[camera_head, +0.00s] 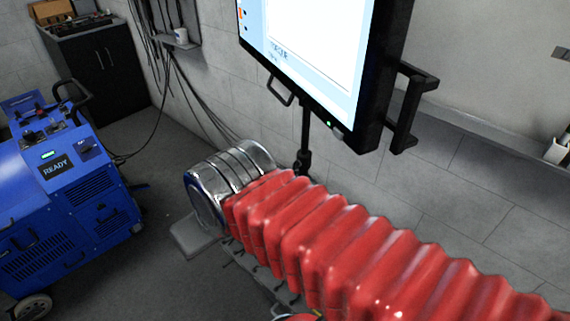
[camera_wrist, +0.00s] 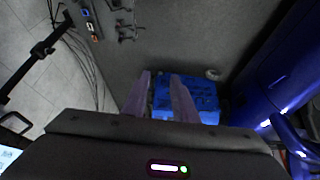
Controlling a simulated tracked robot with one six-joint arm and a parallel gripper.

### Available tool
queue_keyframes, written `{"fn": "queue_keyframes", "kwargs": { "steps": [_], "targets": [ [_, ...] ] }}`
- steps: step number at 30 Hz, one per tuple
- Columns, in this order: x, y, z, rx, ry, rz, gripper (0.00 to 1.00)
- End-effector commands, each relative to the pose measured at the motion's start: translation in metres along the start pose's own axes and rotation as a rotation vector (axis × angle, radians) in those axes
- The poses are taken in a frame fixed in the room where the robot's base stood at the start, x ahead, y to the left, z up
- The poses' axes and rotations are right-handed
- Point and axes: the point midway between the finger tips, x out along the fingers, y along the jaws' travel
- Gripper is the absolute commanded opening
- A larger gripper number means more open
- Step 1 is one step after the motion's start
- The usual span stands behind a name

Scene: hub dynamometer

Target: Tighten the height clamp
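The black stand pole (camera_head: 306,125) under the big monitor (camera_head: 310,50) has a dark collar with a small knob (camera_head: 303,160), which looks like the height clamp. Its lower part is hidden behind the red bellows. In the wrist view a dark pole (camera_wrist: 20,77) with a thicker collar (camera_wrist: 41,49) crosses the upper left, well to the left of my fingers. My gripper (camera_wrist: 160,77) is open, its two pale fingers apart with nothing held between them, and it does not touch the pole. I cannot make out my gripper in the head view.
A blue machine (camera_head: 70,200) marked READY stands left; a black cabinet (camera_head: 95,65) is behind it. Red bellows (camera_head: 340,250) and a silver banded cylinder (camera_head: 230,175) fill the lower middle. A blue box (camera_wrist: 205,92) lies beyond my fingers. Cables hang along the wall.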

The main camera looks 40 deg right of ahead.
Motion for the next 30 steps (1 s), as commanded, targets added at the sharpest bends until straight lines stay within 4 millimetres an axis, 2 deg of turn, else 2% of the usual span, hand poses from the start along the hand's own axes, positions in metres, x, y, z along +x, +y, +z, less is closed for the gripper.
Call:
{"fn": "queue_keyframes", "kwargs": {
  "steps": [17,20,30],
  "targets": [
    [0.002,0.004,-0.001,-0.011,-0.018,0.014,0.26],
    [0.008,0.011,-0.002,-0.034,-0.053,0.041,0.26],
    [0.038,0.066,-0.010,-0.180,-0.266,0.204,0.26]
  ]
}}
